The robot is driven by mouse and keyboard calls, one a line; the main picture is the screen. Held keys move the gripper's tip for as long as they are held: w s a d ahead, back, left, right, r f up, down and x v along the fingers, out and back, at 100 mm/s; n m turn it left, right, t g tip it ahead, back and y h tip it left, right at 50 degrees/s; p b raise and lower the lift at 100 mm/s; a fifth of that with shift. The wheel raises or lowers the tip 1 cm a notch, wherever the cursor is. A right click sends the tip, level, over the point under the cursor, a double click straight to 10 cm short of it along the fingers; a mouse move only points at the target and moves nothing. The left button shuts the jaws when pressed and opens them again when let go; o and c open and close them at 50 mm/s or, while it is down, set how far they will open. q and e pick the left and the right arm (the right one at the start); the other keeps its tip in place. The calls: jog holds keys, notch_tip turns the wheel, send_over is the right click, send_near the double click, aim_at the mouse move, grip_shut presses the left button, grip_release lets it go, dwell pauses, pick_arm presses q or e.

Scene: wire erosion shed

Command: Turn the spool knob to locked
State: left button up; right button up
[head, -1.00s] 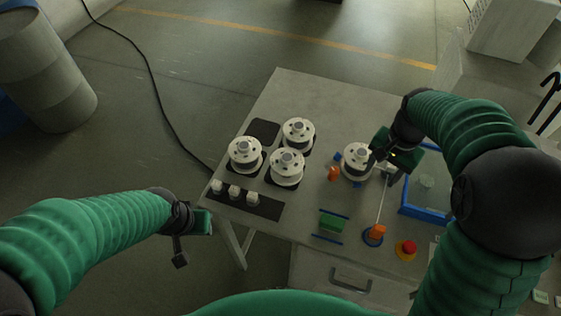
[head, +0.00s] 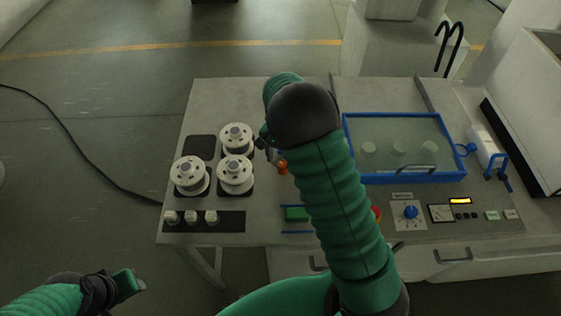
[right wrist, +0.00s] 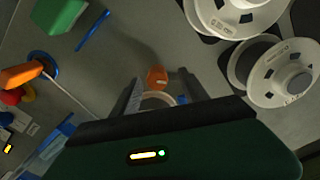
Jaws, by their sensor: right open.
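A small orange knob (head: 282,168) stands on the bench just right of the white spools, partly behind my right arm. A second orange handle (right wrist: 20,75) sits on a blue base at the left of the wrist view. My left gripper (head: 138,286) is low at the left, off the bench.
Several white spools (head: 235,175) stand on dark pads at the left. A blue-framed tray (head: 405,178) lies to the right, with a blue dial (head: 410,211) and a meter in front. A green block (head: 297,214) lies near the front. The bench's back left is clear.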

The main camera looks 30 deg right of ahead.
aim_at(279, 165)
jog(key=shift+s+a+f, duration=0.1)
jog(key=shift+a+f, duration=0.1)
jog(key=shift+f, duration=0.8)
jog(key=shift+d+f, duration=0.15)
jog(key=shift+f, duration=0.05)
jog(key=shift+d+f, duration=0.2)
jog(key=shift+d, duration=0.5)
jog(key=shift+c, duration=1.7)
jog(key=shift+a, duration=0.4)
jog(key=c, duration=0.7)
pick_arm(q)
jog(key=shift+s+d+r, duration=0.1)
jog(key=shift+d+r, duration=0.05)
jog(key=shift+d, duration=0.05)
pick_arm(e)
grip_shut()
